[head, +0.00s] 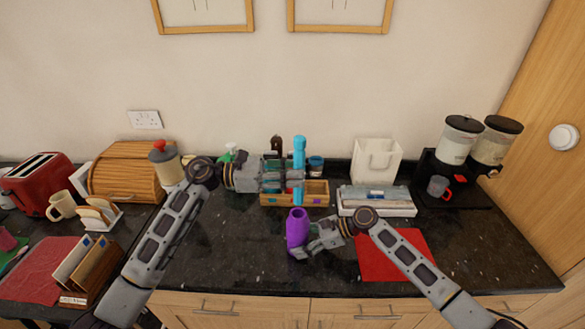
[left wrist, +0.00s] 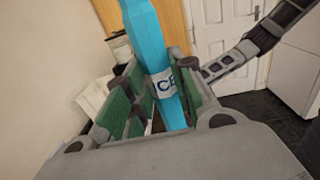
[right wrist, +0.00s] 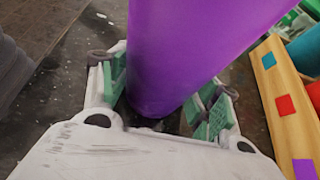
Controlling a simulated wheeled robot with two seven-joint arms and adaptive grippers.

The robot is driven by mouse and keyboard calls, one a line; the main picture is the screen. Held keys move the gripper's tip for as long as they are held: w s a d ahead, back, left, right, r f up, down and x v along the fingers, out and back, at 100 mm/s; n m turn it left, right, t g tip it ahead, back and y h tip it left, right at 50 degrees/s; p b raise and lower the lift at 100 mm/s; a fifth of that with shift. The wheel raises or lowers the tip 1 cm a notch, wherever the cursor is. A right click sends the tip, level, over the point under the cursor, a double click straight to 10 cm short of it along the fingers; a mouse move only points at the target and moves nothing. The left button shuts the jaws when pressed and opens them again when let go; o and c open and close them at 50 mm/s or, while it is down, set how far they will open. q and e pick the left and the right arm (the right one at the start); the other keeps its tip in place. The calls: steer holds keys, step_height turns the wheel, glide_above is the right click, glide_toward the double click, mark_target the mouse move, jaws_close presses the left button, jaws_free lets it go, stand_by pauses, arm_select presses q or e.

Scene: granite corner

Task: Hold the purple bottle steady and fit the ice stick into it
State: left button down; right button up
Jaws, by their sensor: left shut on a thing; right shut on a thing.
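The purple bottle (head: 297,232) is upright at the front middle of the counter. My right gripper (head: 301,247) is shut on its lower part from the right; the bottle also fills the middle of the right wrist view (right wrist: 185,50). The blue ice stick (head: 299,155) is upright, a little behind and above the bottle's mouth. My left gripper (head: 294,181) is shut on it from the left. In the left wrist view the stick (left wrist: 150,45) stands between the green finger pads, with a white label showing letters. The stick's lower end is apart from the bottle.
A wooden organiser with coloured squares (head: 316,193) stands just behind the bottle. A red mat (head: 395,262) lies to the right. A white tray (head: 375,209), a white holder (head: 377,163) and dispensers (head: 460,140) stand at the back right. Bare dark counter lies left of the bottle.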

arm_select(q)
steer(key=shift+f, duration=1.5)
step_height(320, 180, down, 8)
stand_by(6.1)
